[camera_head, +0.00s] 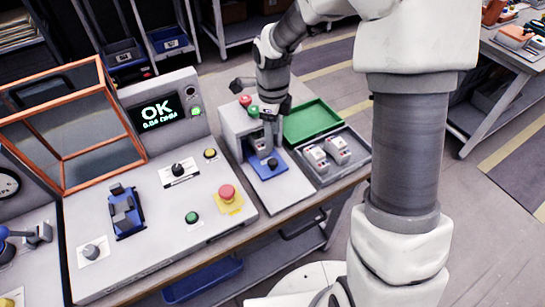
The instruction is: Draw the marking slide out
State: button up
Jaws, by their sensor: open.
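The marking station (238,126) is a grey box with red and green buttons near the middle of the bench. Its marking slide, a blue plate (271,171), shows at the front of the station's opening. A grey-white part (259,144) appears to sit at the back of the plate, partly hidden. My gripper (272,132) points down at the station's front, above the blue plate. Its fingers are small and dark here, and nothing can be seen held between them. I cannot tell whether they touch the slide.
A green tray (313,120) and a grey tray (352,165) holding white-grey devices (338,150) stand right of the station. Left is a console with a red stop button (227,192), a screen reading OK (157,112) and an orange-framed cover (108,90).

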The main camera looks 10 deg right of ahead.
aim_at(273, 161)
notch_tip(273, 161, down, 10)
jog(key=shift+r+b, duration=0.1)
jog(key=shift+b, duration=0.25)
jog(key=shift+c, duration=0.2)
grip_shut()
dwell(1.2)
